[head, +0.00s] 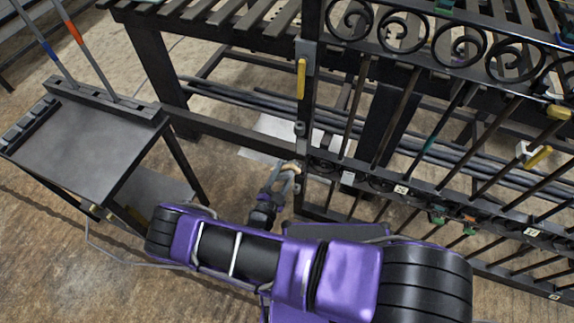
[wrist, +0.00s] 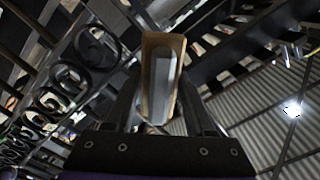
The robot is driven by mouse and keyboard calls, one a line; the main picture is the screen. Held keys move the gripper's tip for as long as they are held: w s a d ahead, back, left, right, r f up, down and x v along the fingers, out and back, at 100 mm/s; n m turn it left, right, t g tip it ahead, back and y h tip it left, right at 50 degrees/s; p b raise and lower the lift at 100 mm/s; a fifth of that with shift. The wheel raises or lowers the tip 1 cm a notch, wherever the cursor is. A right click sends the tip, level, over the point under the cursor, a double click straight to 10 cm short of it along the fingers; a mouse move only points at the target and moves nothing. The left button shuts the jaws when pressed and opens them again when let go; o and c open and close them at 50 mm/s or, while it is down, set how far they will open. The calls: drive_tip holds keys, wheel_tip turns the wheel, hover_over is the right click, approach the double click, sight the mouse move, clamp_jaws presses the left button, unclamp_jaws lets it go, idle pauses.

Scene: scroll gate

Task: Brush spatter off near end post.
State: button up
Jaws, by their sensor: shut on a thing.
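My gripper (head: 287,172) is low beside the near end post (head: 309,108) of the dark scroll gate, in the head view. It is shut on a brush (wrist: 174,52), which shows in the wrist view as a tan wooden block with a grey part between the fingers. In the head view only a small tan bit of the brush shows at the fingertips, close to the post; I cannot tell whether it touches. The bristles cannot be made out. Spatter on the post is too small to tell.
A yellow-handled latch (head: 301,78) sits on the post's upper part. A dark side table (head: 85,140) with poles in its rack stands at left. A slatted bench (head: 215,14) is behind. A pale sheet (head: 262,140) lies on the floor. Coloured clips and tags hang on the gate's bars.

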drive_tip(key=shift+x, duration=2.95)
drive_tip(key=shift+b+x, duration=0.45)
drive_tip(key=shift+x, duration=0.5)
